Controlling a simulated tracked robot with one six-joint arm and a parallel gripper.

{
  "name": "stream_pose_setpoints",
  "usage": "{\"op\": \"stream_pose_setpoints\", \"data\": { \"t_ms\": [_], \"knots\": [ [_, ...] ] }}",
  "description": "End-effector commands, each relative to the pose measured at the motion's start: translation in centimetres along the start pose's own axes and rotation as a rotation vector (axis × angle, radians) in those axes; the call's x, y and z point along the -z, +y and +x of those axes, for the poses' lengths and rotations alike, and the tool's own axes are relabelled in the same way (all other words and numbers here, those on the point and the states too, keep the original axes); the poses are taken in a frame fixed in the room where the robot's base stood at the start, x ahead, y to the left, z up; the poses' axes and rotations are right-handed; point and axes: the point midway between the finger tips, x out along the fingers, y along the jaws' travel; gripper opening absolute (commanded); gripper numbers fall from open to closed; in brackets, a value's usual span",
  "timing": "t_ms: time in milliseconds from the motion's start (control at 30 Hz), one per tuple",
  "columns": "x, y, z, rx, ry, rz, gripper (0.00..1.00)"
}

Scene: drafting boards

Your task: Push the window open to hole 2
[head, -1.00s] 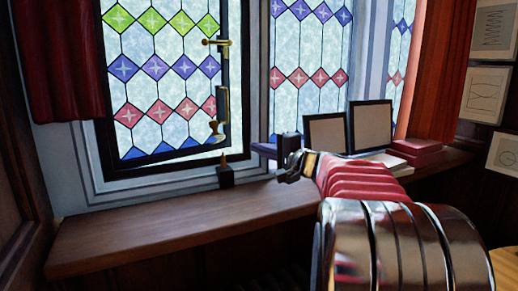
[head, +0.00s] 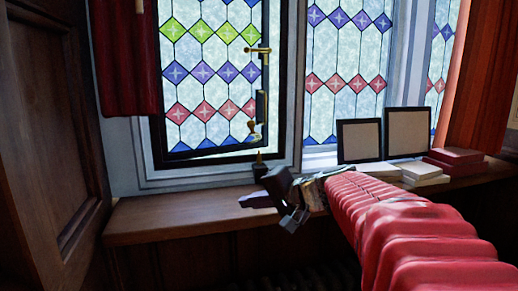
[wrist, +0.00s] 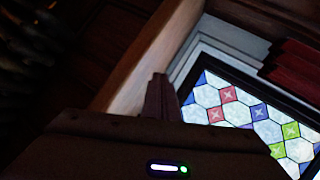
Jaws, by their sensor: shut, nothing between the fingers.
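The window (head: 210,75) is a dark-framed stained-glass casement with green, purple and red diamonds; it also fills the lower right of the wrist view (wrist: 245,112). Brass fittings (head: 261,105) run down its right side: a short bar above, a long piece and a knob below. I cannot make out any holes. A small dark pointed peg (head: 259,167) stands on the sill below the window's right corner. My gripper (head: 250,200) is shut and empty, low in front of the sill near the peg, apart from the window. Its fingers also show in the wrist view (wrist: 160,98).
The wooden sill (head: 150,220) is bare at left. A red curtain (head: 122,65) hangs at the left and a wooden panel (head: 45,150) closes off that side.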

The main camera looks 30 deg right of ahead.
Motion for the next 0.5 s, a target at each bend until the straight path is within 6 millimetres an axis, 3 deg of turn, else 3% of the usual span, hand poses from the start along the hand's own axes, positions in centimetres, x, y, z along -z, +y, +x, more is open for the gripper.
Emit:
{"op": "stream_pose_setpoints", "data": {
  "t_ms": [33,200,300,500],
  "knots": [
    [-2.3,0.1,0.1,-0.029,-0.033,-0.038,0.0],
    [-10.0,2.2,-0.3,-0.159,-0.146,-0.19,0.0],
    [-14.0,4.0,-1.1,-0.237,-0.204,-0.292,0.0],
    [-20.1,8.2,-3.6,-0.385,-0.293,-0.508,0.0]
  ]
}}
